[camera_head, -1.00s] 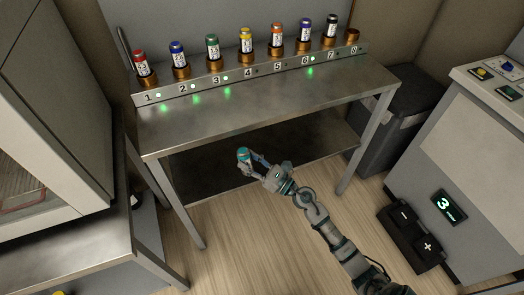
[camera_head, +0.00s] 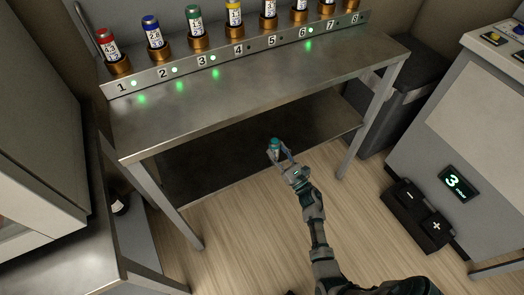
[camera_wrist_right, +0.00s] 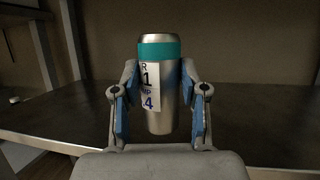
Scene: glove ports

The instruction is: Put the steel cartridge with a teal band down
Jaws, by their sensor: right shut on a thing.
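The steel cartridge with a teal band (camera_wrist_right: 159,50) is upright between the fingers of my right gripper in the right wrist view. It carries a white label with "R 1" and "4" on it. My right gripper (camera_wrist_right: 160,100) is shut on it. In the head view the cartridge (camera_head: 275,144) shows small, with my right gripper (camera_head: 280,155) around it, in front of the steel table's dark lower shelf (camera_head: 215,165). My left gripper is not in view.
The steel table (camera_head: 250,85) has a clear top. Behind it a numbered rack (camera_head: 185,70) holds several coloured cartridges, with green lights at some positions. A grey cabinet (camera_head: 450,130) with a display reading 3 stands right, with a black plus-minus pedal (camera_head: 418,215) at its foot.

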